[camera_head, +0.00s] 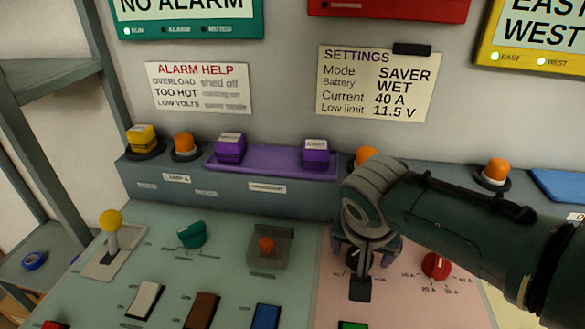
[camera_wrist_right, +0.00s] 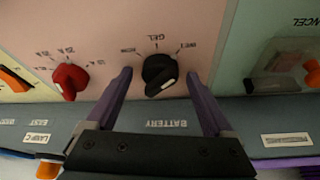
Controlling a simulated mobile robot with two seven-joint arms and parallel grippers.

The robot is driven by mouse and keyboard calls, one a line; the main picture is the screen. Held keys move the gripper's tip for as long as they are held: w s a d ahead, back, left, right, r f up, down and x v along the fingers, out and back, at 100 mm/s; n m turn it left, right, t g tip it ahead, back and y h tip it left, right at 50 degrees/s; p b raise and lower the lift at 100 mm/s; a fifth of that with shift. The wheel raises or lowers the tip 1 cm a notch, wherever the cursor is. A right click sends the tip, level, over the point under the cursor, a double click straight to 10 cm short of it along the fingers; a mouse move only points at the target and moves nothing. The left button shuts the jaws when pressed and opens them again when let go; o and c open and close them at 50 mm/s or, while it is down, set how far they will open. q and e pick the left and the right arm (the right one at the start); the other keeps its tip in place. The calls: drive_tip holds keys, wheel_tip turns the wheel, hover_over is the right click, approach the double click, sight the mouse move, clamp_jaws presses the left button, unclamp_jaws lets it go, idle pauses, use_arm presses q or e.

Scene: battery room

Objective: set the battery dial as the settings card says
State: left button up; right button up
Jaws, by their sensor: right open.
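The settings card (camera_head: 375,85) on the back wall reads Mode SAVER, Battery WET, Current 40 A, Low limit 11.5 V. The black battery dial (camera_wrist_right: 158,74) sits on the pink panel, shown upside down in the right wrist view. GEL is at its middle mark and WET at the mark on the picture's right; the third label is blurred. A white line shows on the knob's lower right edge; I cannot tell its setting. My right gripper (camera_wrist_right: 158,76) is open, its purple fingers on either side of the dial. In the head view my right gripper (camera_head: 362,285) largely hides the dial. My left gripper is not in view.
A red current dial (camera_head: 436,265) is right of my right gripper. A guarded orange switch (camera_head: 267,248), a green knob (camera_head: 192,235) and rocker switches are left. Orange lamps and a purple strip (camera_head: 275,164) line the ledge behind.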

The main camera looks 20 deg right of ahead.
drive_tip(key=p+v, duration=0.4)
drive_tip(key=v, duration=0.6)
idle(0.3)
